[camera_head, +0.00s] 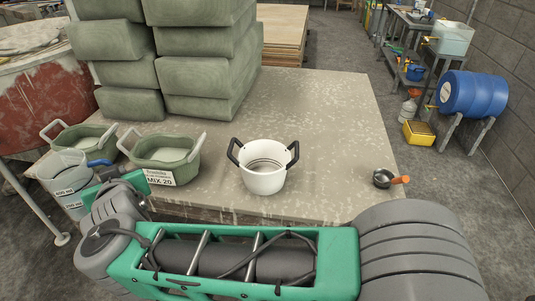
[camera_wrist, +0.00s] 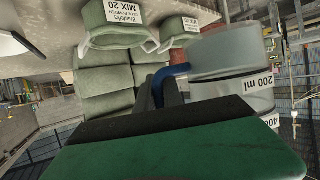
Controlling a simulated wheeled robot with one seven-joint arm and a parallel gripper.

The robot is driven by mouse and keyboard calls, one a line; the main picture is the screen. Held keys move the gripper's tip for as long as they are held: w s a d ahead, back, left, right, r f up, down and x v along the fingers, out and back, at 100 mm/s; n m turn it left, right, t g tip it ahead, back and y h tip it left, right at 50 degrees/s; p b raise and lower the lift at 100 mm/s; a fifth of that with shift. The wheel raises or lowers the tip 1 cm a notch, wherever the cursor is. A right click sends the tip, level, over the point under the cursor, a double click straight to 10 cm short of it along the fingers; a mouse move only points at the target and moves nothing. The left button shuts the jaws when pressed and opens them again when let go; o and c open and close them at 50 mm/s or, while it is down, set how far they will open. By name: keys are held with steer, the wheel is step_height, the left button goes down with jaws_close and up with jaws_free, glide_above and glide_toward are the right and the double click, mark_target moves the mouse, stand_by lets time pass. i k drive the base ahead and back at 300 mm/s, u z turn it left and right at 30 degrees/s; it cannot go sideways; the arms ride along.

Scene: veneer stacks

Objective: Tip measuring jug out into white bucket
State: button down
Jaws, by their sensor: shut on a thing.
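The measuring jug (camera_head: 66,184) is a pale translucent cup with ml marks and a blue handle, at the left of the head view. It looks roughly upright, just off the table's front left edge. My gripper (camera_head: 108,174) is shut on its blue handle. In the wrist view the jug (camera_wrist: 228,78) is at the right and the handle (camera_wrist: 172,74) is between my fingers. Its contents are not clear. The white bucket (camera_head: 262,182), with two dark handles, stands upright on the table to the right of the jug, well apart from it.
Two green tubs, one labelled MIX 20 (camera_head: 165,158) and one behind the jug (camera_head: 78,138), stand on the table (camera_head: 330,130). Stacked grey-green bags (camera_head: 205,60) rise behind. A small metal cup with an orange handle (camera_head: 384,179) is at the right.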

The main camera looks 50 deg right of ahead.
mark_target(263, 165)
steer(key=k, duration=1.05)
steer(key=u, duration=0.55)
steer(key=i, duration=1.4)
steer(key=z, duration=0.4)
